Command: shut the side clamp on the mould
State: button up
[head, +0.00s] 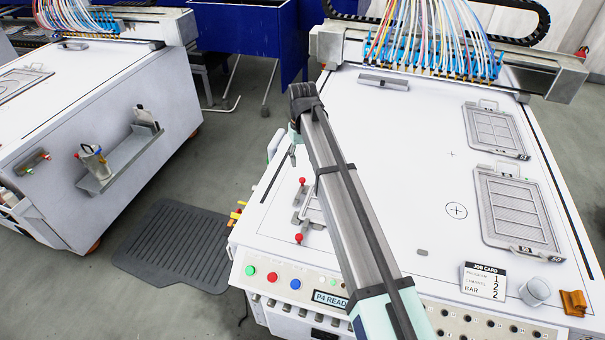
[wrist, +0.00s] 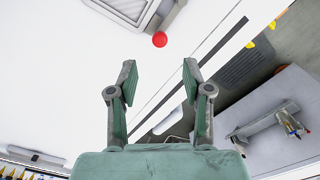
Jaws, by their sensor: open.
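The mould (head: 314,208) is a grey plate on the white table, mostly hidden behind my arm in the head view. Two clamp levers with red knobs stand at its left side, one knob far (head: 302,181) and one near (head: 299,238). I cannot tell whether either clamp is shut. In the wrist view a corner of a grey plate (wrist: 138,12) shows at the top, with one red knob (wrist: 159,39) beside it. My gripper (wrist: 159,75) is open and empty. The knob appears beyond its fingertips, apart from them. In the head view it is small beside the table's left edge.
Two more grey moulds (head: 497,130) (head: 518,213) lie at the table's right. A nozzle gantry (head: 440,55) with coloured hoses spans the back.

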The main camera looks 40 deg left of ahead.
aim_at(302, 179)
notch_tip(302, 179, down, 9)
jog(key=shift+r+p, duration=0.15)
jog(key=shift+p, duration=1)
grip_shut()
